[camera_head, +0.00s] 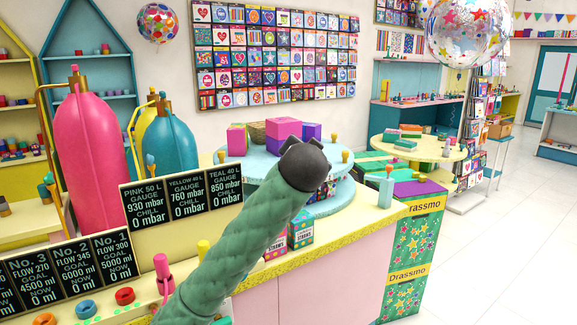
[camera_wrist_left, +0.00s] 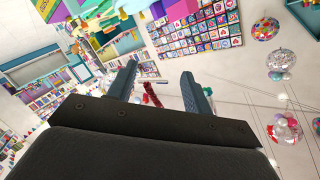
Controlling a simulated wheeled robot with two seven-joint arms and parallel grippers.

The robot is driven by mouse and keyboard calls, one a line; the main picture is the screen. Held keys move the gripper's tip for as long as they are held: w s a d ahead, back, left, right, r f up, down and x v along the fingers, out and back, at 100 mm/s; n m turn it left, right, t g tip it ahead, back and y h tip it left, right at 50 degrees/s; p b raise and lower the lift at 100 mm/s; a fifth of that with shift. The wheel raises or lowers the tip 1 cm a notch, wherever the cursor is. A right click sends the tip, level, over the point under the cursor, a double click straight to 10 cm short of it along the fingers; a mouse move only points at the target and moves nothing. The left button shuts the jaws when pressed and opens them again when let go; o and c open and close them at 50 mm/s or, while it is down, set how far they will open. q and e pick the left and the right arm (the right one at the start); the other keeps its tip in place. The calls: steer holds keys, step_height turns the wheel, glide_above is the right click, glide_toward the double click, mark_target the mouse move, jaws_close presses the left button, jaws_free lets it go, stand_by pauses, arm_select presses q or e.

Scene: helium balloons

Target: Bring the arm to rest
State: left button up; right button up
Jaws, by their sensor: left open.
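My left arm (camera_head: 235,235) in its green quilted sleeve comes in from the lower left in the head view and slants up to the right. It ends in a dark cap (camera_head: 303,163) in front of the round display stand; the fingers cannot be made out there. In the left wrist view my left gripper (camera_wrist_left: 160,84) is open, its two dark fingers well apart. A small red shape (camera_wrist_left: 152,94) shows between them, seemingly far behind; nothing appears held. My right gripper is in neither view.
A clear balloon (camera_head: 465,30) floats at upper right. White floor (camera_head: 500,260) is free on the right.

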arm_select(q)
steer(key=s+a+f+n+g, duration=0.25)
steer(key=s+a+f, duration=0.4)
steer(key=f, duration=0.75)
steer(key=s+a+f+n+g, duration=0.1)
steer(key=s+a+f+g, duration=0.2)
steer(key=s+a+f, duration=0.75)
steer(key=s+a+f+n+g, duration=0.1)
steer(key=s+f+n+g, duration=0.3)
steer(key=f, duration=1.4)
steer(key=s+a+f+g, duration=0.1)
steer(key=s+f+g, duration=0.1)
steer(key=s+f, duration=0.8)
steer(key=s+a+f+m+g, duration=0.1)
steer(key=s+f+g, duration=0.2)
steer(key=s+f, duration=0.7)
steer(key=s, duration=0.7)
steer(key=shift+s, duration=0.35)
steer(key=shift+a+f, duration=0.1)
